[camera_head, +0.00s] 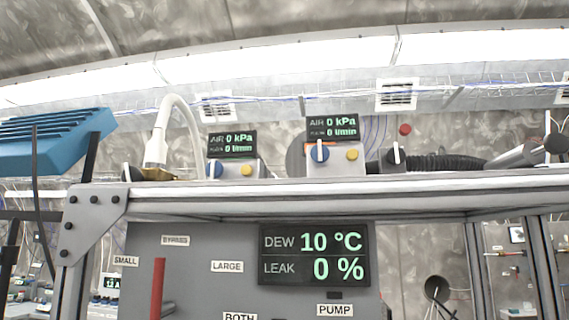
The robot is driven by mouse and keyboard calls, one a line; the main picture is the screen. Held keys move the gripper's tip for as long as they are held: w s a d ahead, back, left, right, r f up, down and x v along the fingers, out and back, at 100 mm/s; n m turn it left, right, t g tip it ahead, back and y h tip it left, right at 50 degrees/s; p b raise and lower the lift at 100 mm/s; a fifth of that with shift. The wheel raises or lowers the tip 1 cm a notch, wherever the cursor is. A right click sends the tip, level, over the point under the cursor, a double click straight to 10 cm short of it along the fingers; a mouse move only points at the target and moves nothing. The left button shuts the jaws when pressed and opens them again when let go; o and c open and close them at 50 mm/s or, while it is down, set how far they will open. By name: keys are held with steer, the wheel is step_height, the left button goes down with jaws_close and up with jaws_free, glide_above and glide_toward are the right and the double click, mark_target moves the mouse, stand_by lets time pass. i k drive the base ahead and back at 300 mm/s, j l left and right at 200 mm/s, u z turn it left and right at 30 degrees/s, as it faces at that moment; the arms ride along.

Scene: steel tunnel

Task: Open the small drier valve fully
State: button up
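A grey panel (200,255) hangs under the shelf, with labels SMALL (125,261), LARGE (227,267) and BOTH (240,316), and another label above them that is hard to read. A red upright lever (157,288) stands in front of the panel between SMALL and LARGE; its lower end is cut off. On the shelf, two grey boxes carry blue knobs with white pointers, left (214,169) and right (320,152). A black knob with a white pointer (396,155) sits further right. I cannot tell which is the small drier valve. My gripper is not in view.
A display (314,255) reads DEW 10 °C and LEAK 0 %. A PUMP label (335,310) is below it. The metal shelf (300,193) spans the view. A white hose (178,110), a black corrugated hose (447,162) and a blue finned box (55,140) are around it.

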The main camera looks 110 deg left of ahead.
mark_target(215, 170)
steer(key=i+u, duration=0.2)
steer(key=i, duration=0.2)
steer(key=i+l+u, duration=0.2)
steer(key=i, duration=0.25)
steer(key=i+l+u, duration=0.2)
steer(key=i, duration=0.2)
steer(key=u, duration=3.25)
